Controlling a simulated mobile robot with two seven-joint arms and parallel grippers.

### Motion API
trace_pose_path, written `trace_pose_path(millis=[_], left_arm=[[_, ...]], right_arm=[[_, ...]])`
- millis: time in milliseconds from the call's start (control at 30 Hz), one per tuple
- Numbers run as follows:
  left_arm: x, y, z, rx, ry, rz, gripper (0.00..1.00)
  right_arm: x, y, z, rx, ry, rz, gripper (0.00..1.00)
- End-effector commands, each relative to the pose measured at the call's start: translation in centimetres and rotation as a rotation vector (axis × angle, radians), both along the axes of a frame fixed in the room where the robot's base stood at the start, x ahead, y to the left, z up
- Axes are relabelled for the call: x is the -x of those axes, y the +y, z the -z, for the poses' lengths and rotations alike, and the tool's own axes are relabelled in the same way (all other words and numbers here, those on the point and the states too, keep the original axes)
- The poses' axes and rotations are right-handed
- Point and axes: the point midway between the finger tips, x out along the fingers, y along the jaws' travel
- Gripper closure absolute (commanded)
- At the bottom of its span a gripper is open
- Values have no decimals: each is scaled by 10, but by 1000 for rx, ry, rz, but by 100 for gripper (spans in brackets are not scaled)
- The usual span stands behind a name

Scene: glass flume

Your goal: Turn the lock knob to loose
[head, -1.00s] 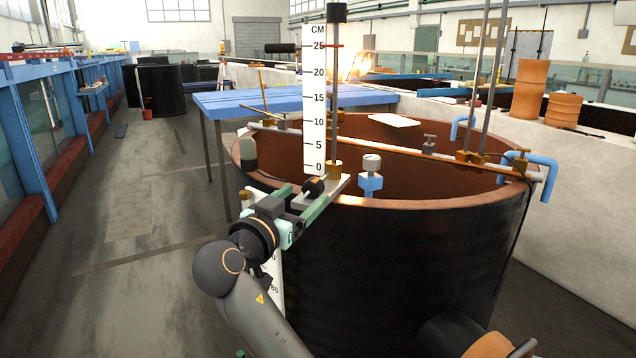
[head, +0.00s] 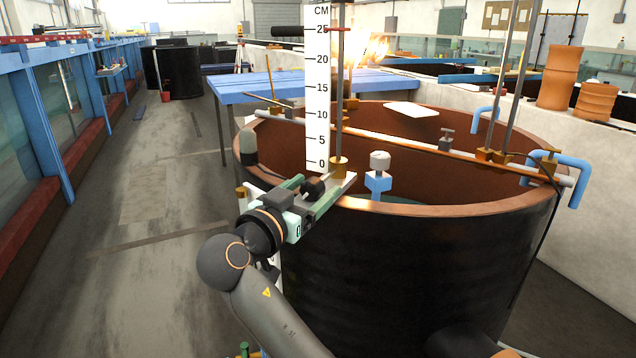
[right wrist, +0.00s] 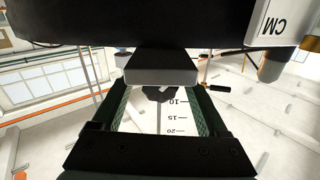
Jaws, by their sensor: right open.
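A dark lobed knob (head: 313,187), which I take as the lock knob, sits at the foot of a white centimetre scale (head: 317,90) on the near rim of the round black tank. My right gripper (head: 322,184) is open, with its green fingers reaching to either side of the knob. In the right wrist view, the knob (right wrist: 160,93) shows in the gap between the finger pads, with clear space on both sides. I cannot tell how far it is turned. My left gripper is not in view.
The tank rim (head: 450,208) lies just beyond the gripper. A metal rod (head: 338,95) stands beside the scale. A blue fitting with a pale cap (head: 379,175) is close on the right. A blue table (head: 290,92) stands behind. The floor to the left is free.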

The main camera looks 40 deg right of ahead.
Motion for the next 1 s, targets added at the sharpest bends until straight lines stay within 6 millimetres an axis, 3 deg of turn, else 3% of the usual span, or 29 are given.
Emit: trace_pose_path(millis=[533,1000], left_arm=[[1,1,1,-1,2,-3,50],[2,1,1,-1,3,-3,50]], right_arm=[[2,2,0,0,0,1,25],[2,2,0,0,0,2,78]])
